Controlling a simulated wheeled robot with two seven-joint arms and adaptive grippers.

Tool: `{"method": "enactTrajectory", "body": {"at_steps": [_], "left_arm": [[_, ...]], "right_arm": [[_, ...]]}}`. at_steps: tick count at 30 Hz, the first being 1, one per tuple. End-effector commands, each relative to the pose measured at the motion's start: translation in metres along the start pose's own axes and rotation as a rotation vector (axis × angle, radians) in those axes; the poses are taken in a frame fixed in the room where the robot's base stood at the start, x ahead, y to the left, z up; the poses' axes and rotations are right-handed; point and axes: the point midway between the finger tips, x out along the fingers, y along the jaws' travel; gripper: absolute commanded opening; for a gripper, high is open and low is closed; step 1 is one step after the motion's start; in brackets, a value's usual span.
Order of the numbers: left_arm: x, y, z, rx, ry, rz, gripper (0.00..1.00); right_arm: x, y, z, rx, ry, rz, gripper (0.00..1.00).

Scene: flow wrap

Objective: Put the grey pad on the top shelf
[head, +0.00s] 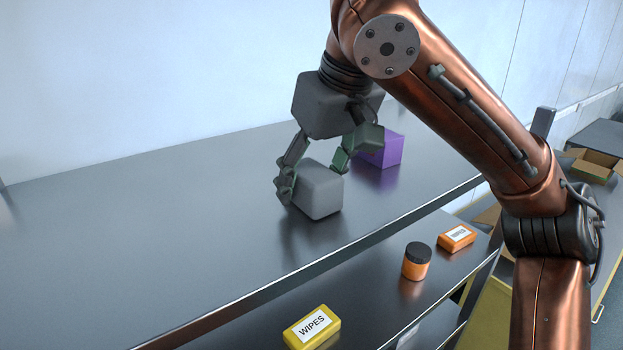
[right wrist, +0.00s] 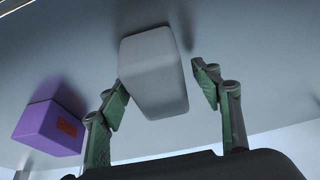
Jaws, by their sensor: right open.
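The grey pad (head: 321,192) is a rounded grey block on the dark upper shelf surface (head: 130,230) in the head view. My right gripper (head: 315,178) reaches down at it from above, one finger at its left side and the other behind it to the right. In the right wrist view the grey pad (right wrist: 153,72) lies between and beyond the open fingertips (right wrist: 160,98). The left fingertip is close to the pad, perhaps touching; a gap shows on the right side. My left gripper is not in view.
A purple box (head: 383,150) stands just behind the right gripper; it also shows in the right wrist view (right wrist: 48,126). On a lower shelf are a yellow wipes pack (head: 312,327), an orange jar (head: 416,264) and an orange pack (head: 457,238). The upper surface's left side is clear.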

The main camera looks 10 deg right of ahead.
Motion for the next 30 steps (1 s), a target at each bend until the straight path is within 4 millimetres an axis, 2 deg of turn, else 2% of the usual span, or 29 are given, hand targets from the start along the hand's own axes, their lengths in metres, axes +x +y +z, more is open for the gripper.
{"method": "enactTrajectory", "body": {"at_steps": [5, 9, 15, 21, 25, 30], "left_arm": [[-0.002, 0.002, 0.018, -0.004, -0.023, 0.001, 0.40], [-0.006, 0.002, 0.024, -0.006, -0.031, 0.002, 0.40], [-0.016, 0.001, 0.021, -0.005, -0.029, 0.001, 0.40], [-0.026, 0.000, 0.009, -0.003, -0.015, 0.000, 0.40], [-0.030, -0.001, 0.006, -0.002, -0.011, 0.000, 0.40], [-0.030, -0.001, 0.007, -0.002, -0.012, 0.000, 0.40]], "right_arm": [[-0.009, -0.001, 0.000, 0.000, 0.004, 0.001, 0.59], [-0.032, 0.000, 0.000, 0.002, 0.006, 0.001, 0.59], [-0.074, 0.000, -0.001, 0.003, 0.006, 0.001, 0.59], [-0.107, -0.001, -0.001, 0.000, 0.003, 0.000, 0.59], [-0.118, 0.000, 0.000, 0.000, 0.002, 0.001, 0.59], [-0.121, 0.000, 0.000, 0.000, 0.000, -0.001, 0.59]]}}
